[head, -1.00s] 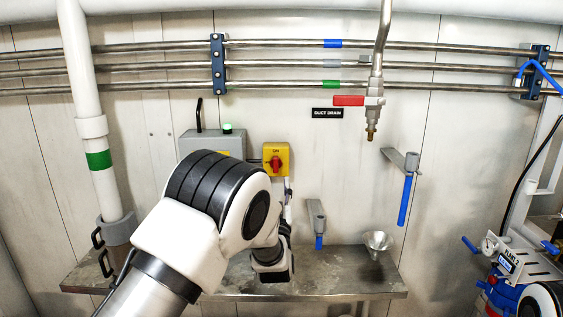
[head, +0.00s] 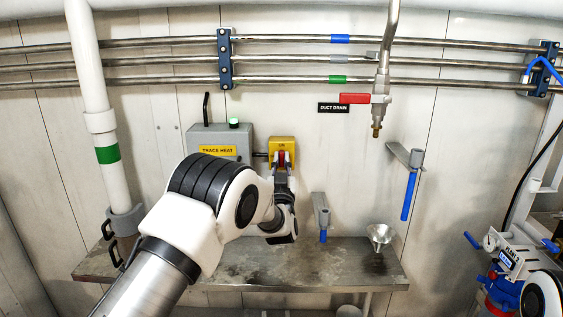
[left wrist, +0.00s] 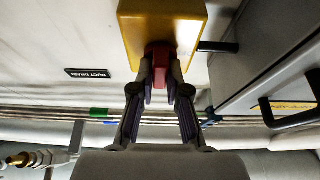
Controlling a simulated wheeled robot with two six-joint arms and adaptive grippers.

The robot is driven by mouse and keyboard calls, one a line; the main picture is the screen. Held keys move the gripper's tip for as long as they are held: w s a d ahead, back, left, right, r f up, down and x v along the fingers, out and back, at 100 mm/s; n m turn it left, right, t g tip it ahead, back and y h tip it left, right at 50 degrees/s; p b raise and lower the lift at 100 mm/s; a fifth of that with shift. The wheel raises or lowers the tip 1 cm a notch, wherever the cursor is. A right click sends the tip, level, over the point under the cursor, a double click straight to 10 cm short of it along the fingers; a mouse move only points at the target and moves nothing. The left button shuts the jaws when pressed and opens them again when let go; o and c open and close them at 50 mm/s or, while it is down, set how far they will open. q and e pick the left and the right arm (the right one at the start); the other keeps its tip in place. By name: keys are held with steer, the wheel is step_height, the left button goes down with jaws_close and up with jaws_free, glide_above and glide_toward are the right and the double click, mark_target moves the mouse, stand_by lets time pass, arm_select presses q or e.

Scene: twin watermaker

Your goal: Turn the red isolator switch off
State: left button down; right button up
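The red isolator switch (head: 282,157) is a red handle on a yellow box (head: 290,146) on the back wall, with an "ON" label above it. The handle looks upright in the head view, its lower part covered by my gripper. My left gripper (head: 282,168) reaches up to it from below. In the left wrist view, the left gripper (left wrist: 162,82) has one finger on each side of the red handle (left wrist: 159,64), drawn in close against it. The yellow box (left wrist: 165,22) is just beyond the fingertips. My right gripper is not in view.
The grey trace heat box (head: 218,139) stands just left of the yellow box, with a black lever on top. A metal shelf (head: 330,262) lies below, with a funnel (head: 380,236).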

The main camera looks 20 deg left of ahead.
arm_select(q)
steer(key=shift+f+n+y+b, duration=0.2)
steer(key=shift+n+y+b, duration=0.2)
steer(key=shift+n+b, duration=0.4)
steer(key=n+g+y+b, duration=0.1)
steer(key=n+y+b, duration=0.1)
steer(key=n+b, duration=0.1)
steer(key=shift+n, duration=0.7)
steer(key=n+g+y+b, duration=0.1)
steer(key=n, duration=0.1)
steer(key=n+b, duration=0.2)
steer(key=n, duration=0.1)
steer(key=shift+g+y, duration=0.4)
steer(key=shift+n+g+y+b, duration=0.3)
steer(key=shift+n+g+b, duration=0.25)
steer(key=shift+n, duration=0.55)
steer(key=n+g, duration=0.1)
steer(key=n, duration=0.2)
steer(key=shift+r, duration=0.15)
steer(key=n+g, duration=0.1)
steer(key=n, duration=0.2)
steer(key=shift+g, duration=0.25)
steer(key=shift+n+g, duration=0.6)
steer(key=shift+n, duration=1)
